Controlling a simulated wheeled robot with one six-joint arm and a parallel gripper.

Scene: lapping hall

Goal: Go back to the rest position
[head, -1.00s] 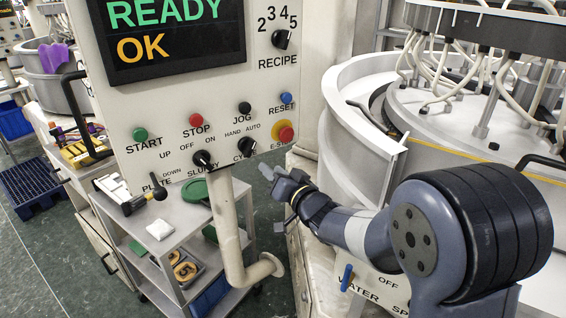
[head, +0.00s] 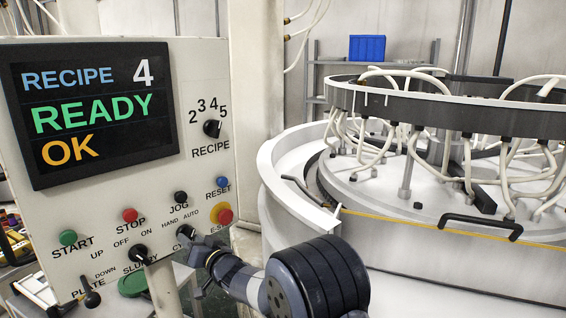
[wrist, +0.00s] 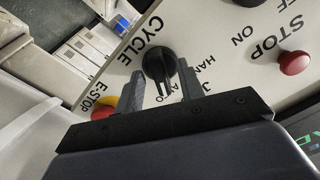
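My gripper (head: 198,246) is in front of the lower right part of the control panel (head: 215,85), close to the black CYCLE knob (head: 184,231) in the head view. In the wrist view my gripper (wrist: 159,72) has its two fingers apart, with the CYCLE knob (wrist: 157,58) showing between and beyond the tips. I see no clear contact, but the exact gap is hard to judge. Nothing is held. My forearm runs from the bottom of the head view up to the panel.
The red E-STOP button (head: 222,215) sits just right of the gripper and shows behind a finger in the wrist view (wrist: 103,107). The STOP button (wrist: 294,62) is near. A large lapping machine (head: 290,160) fills the right.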

